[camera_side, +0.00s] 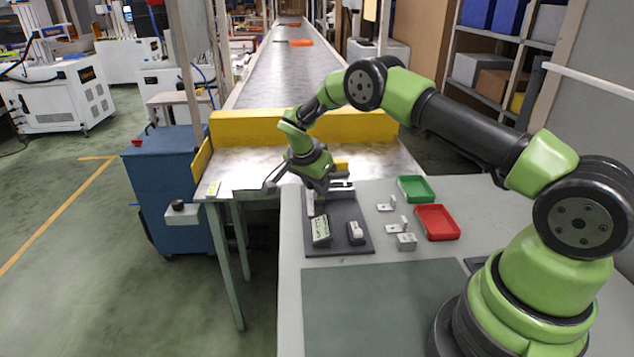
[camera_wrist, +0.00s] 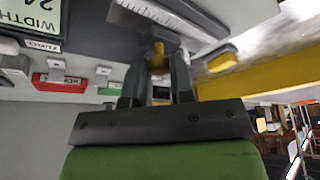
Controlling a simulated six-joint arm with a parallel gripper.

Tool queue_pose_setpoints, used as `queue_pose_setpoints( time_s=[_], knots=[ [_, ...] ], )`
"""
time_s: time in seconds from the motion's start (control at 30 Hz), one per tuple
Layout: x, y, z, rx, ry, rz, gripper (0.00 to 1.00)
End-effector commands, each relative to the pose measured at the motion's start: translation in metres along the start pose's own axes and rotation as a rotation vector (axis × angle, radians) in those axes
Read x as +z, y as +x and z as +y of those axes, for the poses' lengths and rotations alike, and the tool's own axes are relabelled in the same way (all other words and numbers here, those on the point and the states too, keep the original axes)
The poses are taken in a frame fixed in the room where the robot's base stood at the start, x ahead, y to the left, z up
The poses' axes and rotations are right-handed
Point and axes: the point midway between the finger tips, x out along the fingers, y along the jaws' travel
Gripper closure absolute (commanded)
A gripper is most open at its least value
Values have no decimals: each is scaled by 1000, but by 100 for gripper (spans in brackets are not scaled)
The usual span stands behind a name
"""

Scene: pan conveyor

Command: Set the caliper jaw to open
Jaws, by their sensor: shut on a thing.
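The caliper, with a pale graduated scale (camera_wrist: 150,14) and a grey bar, lies at the far end of the dark board; part of it shows in the side view (camera_side: 342,185). A small yellow piece (camera_wrist: 158,47), seemingly the knob of the caliper jaw, sits between my fingertips. My gripper (camera_wrist: 158,62) is shut on it, pointing down at the caliper in the side view (camera_side: 321,190). My fingers and wrist hide part of the caliper, so how far its jaw stands open cannot be told.
The dark board (camera_side: 340,243) also bears a display (camera_side: 321,230) and a small device (camera_side: 356,232). A green tray (camera_side: 416,189), a red tray (camera_side: 437,222) and several small grey brackets (camera_side: 407,241) stand to the right. A yellow barrier (camera_side: 300,127) and the conveyor (camera_side: 285,75) lie behind.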

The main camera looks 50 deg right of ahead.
Motion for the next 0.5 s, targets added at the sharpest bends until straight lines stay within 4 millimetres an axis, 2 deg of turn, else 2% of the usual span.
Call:
queue_pose_setpoints(
  time_s=[0.3, 0.5],
  knots=[
    [20, -9, 21, 0, -4, 3, 100],
    [26, -11, 28, 1, -1, 1, 100]
  ],
)
